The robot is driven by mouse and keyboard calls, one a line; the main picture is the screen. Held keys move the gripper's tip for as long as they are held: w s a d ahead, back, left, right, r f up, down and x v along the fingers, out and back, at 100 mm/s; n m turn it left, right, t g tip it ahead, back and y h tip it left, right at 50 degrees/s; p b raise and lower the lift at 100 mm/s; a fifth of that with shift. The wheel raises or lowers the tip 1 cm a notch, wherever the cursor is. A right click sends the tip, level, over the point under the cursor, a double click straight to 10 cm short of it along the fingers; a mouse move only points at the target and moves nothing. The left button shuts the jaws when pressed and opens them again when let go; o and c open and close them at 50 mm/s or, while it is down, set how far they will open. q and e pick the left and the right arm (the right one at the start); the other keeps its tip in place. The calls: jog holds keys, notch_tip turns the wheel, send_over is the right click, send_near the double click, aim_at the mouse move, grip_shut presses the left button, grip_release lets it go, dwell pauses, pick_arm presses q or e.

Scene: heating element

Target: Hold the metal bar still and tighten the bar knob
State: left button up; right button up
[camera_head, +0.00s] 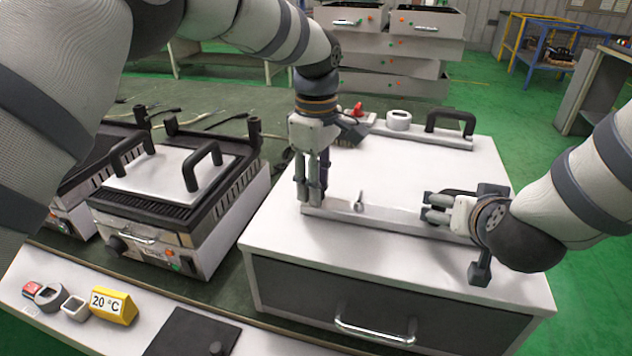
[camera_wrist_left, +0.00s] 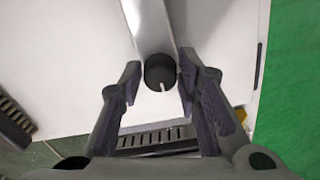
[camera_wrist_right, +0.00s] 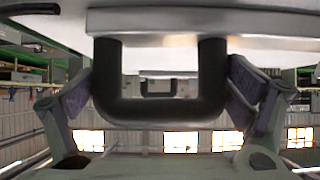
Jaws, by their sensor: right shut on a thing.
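The metal bar (camera_head: 385,220) lies along the white top of the cabinet, and part of it shows in the left wrist view (camera_wrist_left: 148,22). The bar knob (camera_wrist_left: 160,72), black with a white mark, sits at the bar's end. My left gripper (camera_head: 313,198) points down over that end, with its fingers on both sides of the knob and a small gap visible on the left side; in the head view the fingers hide the knob. My right gripper (camera_head: 430,206) is shut on the bar's black handle (camera_wrist_right: 160,110) at the other end. The head view mostly hides this handle.
A second bar with a black handle (camera_head: 450,121) and a white ring (camera_head: 398,120) lies at the cabinet's back edge. A contact grill (camera_head: 160,205) stands left of the cabinet. A yellow 20 °C sign (camera_head: 112,306) is at the front left. The white top between the bars is clear.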

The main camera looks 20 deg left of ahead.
pick_arm(q)
jog(key=shift+f, duration=0.1)
grip_shut()
pick_arm(e)
jog(key=shift+f, duration=0.2)
